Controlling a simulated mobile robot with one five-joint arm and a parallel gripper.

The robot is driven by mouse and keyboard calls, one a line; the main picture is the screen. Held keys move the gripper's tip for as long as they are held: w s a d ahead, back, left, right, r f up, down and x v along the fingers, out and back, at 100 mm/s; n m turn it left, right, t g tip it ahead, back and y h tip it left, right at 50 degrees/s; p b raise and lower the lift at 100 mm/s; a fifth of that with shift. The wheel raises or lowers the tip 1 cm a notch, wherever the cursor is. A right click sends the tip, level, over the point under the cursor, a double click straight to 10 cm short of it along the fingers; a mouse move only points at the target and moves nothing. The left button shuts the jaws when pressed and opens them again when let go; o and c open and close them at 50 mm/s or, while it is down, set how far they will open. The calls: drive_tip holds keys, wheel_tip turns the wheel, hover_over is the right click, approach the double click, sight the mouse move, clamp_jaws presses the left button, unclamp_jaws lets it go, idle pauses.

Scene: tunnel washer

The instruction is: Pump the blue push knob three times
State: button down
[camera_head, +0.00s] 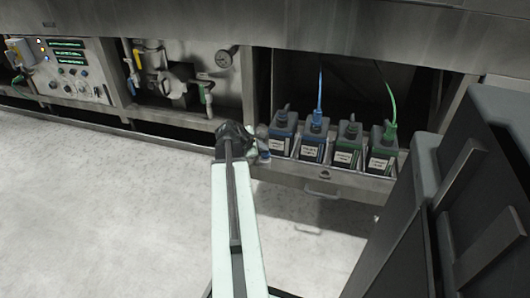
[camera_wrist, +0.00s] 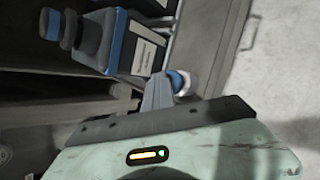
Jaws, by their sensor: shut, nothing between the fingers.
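The blue push knob (camera_wrist: 177,82) shows in the wrist view as a small round blue cap with a pale ring, partly hidden behind my fingers. In the head view the knob (camera_head: 264,155) is a small blue spot at the left end of the tray of bottles. My gripper (camera_wrist: 158,90) is shut and empty, its fingertips right beside the knob in the picture. I cannot tell if they touch it. In the head view my gripper (camera_head: 258,142) is partly hidden by my wrist.
A metal tray (camera_head: 325,178) holds several dark bottles with blue or green caps, just right of my gripper. The nearest blue-banded bottle (camera_wrist: 115,42) lies close to my fingers. A dark grey cabinet (camera_head: 400,230) stands at the right. The floor (camera_head: 110,220) at left is clear.

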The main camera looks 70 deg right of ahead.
drive_tip(key=shift+f, duration=0.35)
drive_tip(key=shift+r, duration=0.15)
idle(0.3)
drive_tip(key=shift+r+p, duration=1.5)
drive_tip(key=shift+r, duration=0.1)
drive_tip(key=shift+f, duration=0.1)
drive_tip(key=shift+f+b, duration=0.4)
drive_tip(key=shift+b, duration=0.1)
